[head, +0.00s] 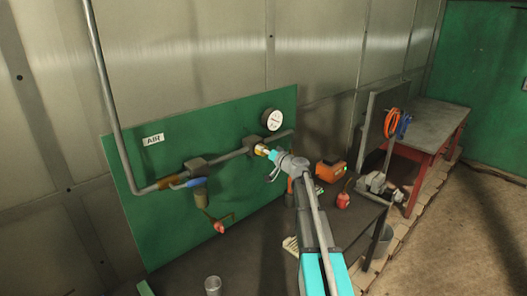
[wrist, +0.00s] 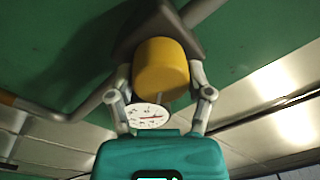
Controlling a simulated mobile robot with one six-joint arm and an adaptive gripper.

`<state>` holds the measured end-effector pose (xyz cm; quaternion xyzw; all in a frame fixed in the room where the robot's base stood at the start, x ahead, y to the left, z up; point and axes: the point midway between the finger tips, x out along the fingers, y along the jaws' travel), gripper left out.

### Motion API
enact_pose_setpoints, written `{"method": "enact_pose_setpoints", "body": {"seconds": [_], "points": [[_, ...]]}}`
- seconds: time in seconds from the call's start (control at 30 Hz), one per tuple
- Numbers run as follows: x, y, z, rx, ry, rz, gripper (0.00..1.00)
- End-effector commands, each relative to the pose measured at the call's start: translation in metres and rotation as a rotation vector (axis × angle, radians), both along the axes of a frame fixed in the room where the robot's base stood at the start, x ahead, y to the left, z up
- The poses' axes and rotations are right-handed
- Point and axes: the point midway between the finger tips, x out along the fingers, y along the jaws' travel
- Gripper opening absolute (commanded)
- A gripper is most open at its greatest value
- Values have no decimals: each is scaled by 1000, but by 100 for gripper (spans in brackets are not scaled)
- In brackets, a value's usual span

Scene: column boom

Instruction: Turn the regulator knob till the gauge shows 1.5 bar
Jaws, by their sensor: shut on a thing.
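The yellow regulator knob (wrist: 162,68) sits on a grey regulator body (wrist: 150,28) in the wrist view. My gripper (wrist: 160,85) has one finger on each side of the knob and is shut on it. In the head view my gripper (head: 272,158) reaches the knob (head: 262,150) on the pipe of the green board. The white round gauge (head: 271,119) stands just above the regulator. The gauge face also shows in the wrist view (wrist: 149,115), partly hidden by my gripper; its reading is too small to tell.
The green board (head: 165,225) carries a pipe with a blue-handled valve (head: 188,183) and a red tag (head: 219,227). A red-legged table (head: 435,120) stands at right.

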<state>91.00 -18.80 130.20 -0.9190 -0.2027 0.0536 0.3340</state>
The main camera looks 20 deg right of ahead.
Motion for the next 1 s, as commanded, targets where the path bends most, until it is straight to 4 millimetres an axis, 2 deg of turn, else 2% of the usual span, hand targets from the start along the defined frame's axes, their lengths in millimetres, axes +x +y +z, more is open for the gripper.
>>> {"method": "enact_pose_setpoints", "body": {"seconds": [0.6,0.63,0.8,1.0], "points": [[1,1,0,-53,-23,1,18],[1,1,0,-53,-23,1,70],[1,1,0,-53,-23,1,100],[0,0,0,-54,-22,1,100]]}}
